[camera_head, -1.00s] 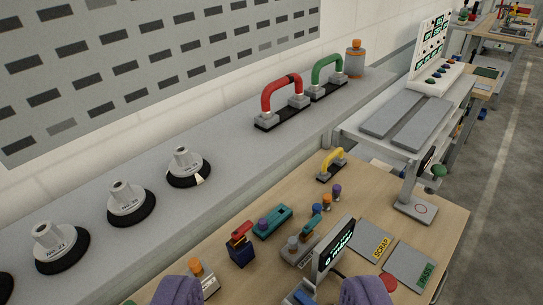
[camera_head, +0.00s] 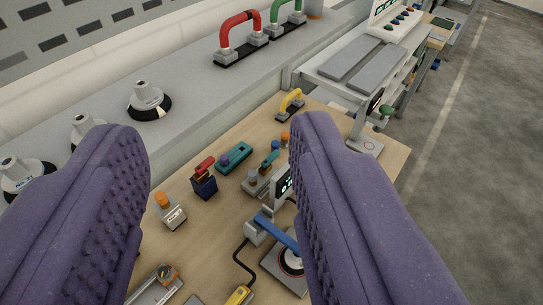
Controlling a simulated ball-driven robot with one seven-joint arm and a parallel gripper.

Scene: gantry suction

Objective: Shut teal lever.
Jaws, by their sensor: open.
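A small teal lever (camera_head: 270,159) sits on a grey valve-like body (camera_head: 255,182) on the wooden bench. Its handle slants up to the right. A teal block (camera_head: 234,157) with a purple knob lies just left of it. My gripper (camera_head: 216,128) is open, with purple ribbed fingers wide apart at the left and right of the picture. In the picture the teal lever shows between the fingers, nearer the right one. The gripper looks empty and apart from the lever, which stands farther off on the bench.
A dark blue block with a red lever (camera_head: 204,183) and an orange-knobbed box (camera_head: 171,214) stand left of the lever. A small display (camera_head: 283,184) and a blue-handled device (camera_head: 278,230) stand close in front. A yellow handle (camera_head: 290,103) is behind. A grey ledge (camera_head: 190,85) runs along the back.

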